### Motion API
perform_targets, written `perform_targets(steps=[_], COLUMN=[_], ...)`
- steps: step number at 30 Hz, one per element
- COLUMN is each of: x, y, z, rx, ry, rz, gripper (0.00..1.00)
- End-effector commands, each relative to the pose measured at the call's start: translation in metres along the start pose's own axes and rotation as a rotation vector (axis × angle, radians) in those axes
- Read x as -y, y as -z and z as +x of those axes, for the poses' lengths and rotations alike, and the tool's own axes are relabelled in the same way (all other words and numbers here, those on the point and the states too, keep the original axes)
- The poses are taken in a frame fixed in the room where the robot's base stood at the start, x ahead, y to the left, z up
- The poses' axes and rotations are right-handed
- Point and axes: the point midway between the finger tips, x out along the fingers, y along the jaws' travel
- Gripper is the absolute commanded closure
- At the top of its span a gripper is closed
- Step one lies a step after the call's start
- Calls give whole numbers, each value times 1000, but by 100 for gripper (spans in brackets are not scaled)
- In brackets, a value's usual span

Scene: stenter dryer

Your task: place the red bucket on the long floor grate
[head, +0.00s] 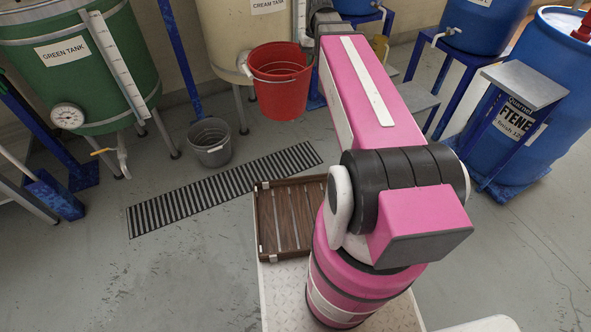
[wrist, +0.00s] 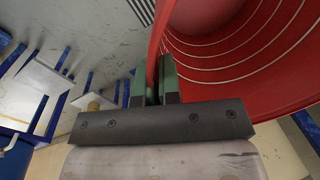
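The red bucket (head: 280,88) hangs upright in the air in front of the cream tank, up and to the right of the grate in the head view. In the wrist view the bucket's ribbed inside (wrist: 235,45) fills the upper right. My gripper (wrist: 153,82) is shut on the bucket's wall at the rim, with one green finger on each side. In the head view my arm mostly hides the gripper. The long floor grate (head: 222,188) is a dark slatted strip running diagonally across the floor, with nothing seen on it.
A grey bucket (head: 211,142) stands on the floor just behind the grate. A green tank (head: 80,60) and the cream tank (head: 232,30) stand behind. A brown slatted crate (head: 268,222) is in front of the grate's right end. Blue barrels (head: 540,80) stand at right. Floor at lower left is clear.

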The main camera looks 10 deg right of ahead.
Motion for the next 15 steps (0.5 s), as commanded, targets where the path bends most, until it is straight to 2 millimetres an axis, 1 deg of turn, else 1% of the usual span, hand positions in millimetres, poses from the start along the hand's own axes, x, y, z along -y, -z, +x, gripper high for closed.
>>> perform_targets(steps=[1,6,11,15], x=[-4,-16,-27,-36], y=[6,18,26,30], z=[14,58,101,139], rx=[3,3,4,4], ry=[2,3,4,5], rz=[0,-6,-10,-14], gripper=[100,100,100,100])
